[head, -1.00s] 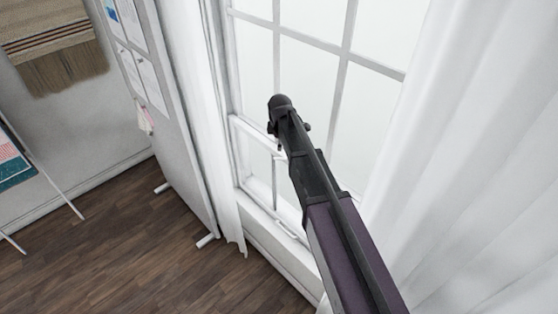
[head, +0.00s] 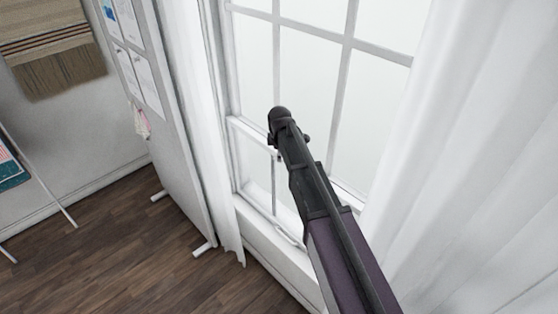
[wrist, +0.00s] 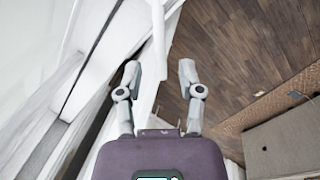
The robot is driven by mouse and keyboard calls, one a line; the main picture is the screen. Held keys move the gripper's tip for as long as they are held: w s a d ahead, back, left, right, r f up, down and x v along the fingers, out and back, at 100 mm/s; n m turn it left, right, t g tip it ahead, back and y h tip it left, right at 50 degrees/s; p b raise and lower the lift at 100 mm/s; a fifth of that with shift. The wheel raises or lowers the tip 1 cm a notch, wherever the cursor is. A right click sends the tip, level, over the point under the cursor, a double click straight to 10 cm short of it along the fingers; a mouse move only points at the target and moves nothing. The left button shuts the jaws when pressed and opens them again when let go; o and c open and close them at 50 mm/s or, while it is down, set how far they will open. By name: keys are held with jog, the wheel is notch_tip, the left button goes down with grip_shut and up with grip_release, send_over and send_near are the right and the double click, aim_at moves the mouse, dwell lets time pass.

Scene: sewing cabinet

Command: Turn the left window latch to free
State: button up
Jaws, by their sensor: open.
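The tall white window (head: 310,70) has several panes and a horizontal middle rail (head: 247,130). My arm reaches across it in the head view and its dark end covers part of that rail. I cannot make out the left latch clearly in either view; the arm may hide it. In the wrist view my gripper (wrist: 158,72) is open, its two grey fingers apart. A narrow white strip (wrist: 157,35) passes beyond and between the fingertips; I cannot tell what it is. Nothing is visibly held.
A white curtain (head: 475,130) hangs close on the right, and another narrow curtain (head: 222,170) hangs left of the window. A standing board (head: 175,120) with papers is further left.

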jog(key=shift+w+f+b, duration=0.1)
jog(key=shift+f+b, duration=0.35)
jog(key=shift+f, duration=0.2)
jog(key=shift+c, duration=0.2)
grip_shut()
